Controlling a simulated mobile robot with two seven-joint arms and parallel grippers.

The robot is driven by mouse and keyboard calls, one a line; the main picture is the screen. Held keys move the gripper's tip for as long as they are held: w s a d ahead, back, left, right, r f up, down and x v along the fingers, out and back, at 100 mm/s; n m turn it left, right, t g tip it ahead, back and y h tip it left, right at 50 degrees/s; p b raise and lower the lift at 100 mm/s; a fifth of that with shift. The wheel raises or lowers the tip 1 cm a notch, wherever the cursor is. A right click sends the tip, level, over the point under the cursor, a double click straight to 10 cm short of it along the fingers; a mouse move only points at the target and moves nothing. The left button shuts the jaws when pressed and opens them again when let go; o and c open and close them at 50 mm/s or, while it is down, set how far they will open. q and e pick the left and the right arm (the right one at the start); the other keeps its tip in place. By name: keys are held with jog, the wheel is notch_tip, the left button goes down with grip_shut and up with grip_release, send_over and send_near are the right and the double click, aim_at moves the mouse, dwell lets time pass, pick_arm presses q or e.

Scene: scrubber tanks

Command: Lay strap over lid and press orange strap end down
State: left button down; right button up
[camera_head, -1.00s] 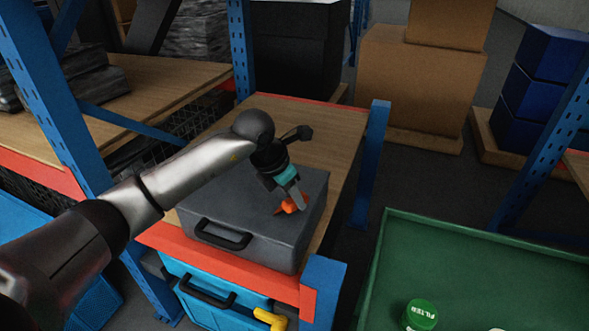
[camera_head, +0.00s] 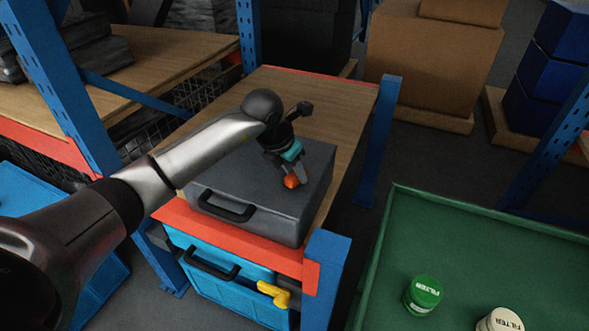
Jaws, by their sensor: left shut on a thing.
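A dark grey case (camera_head: 235,183) with a black front handle lies on the wooden shelf. My left gripper (camera_head: 295,180) is over the right part of the case's lid, pointing down. It is shut on the orange strap end (camera_head: 292,181), which sits between the fingers at or close to the lid. I cannot tell whether the orange end touches the lid. The rest of the strap does not show clearly; my arm and gripper hide part of the lid. My right gripper is not in view.
Blue rack posts (camera_head: 378,140) stand beside the shelf. A blue case (camera_head: 225,280) with a yellow part (camera_head: 274,294) is below. A green tray (camera_head: 480,240) at right holds a green-lidded filter (camera_head: 423,294) and a white-lidded one (camera_head: 500,321). Bare shelf (camera_head: 320,100) lies behind the grey case.

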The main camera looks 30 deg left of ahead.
pick_arm(q)
jog(key=shift+f+b, duration=0.5)
jog(key=shift+f, duration=0.25)
dwell(0.6)
jog(key=shift+c, duration=2.3)
grip_release()
jog(key=shift+o, duration=0.3)
jog(key=o, duration=0.4)
notch_tip(320, 180, up, 9)
jog(key=p, duration=0.6)
jog(key=shift+f, duration=0.15)
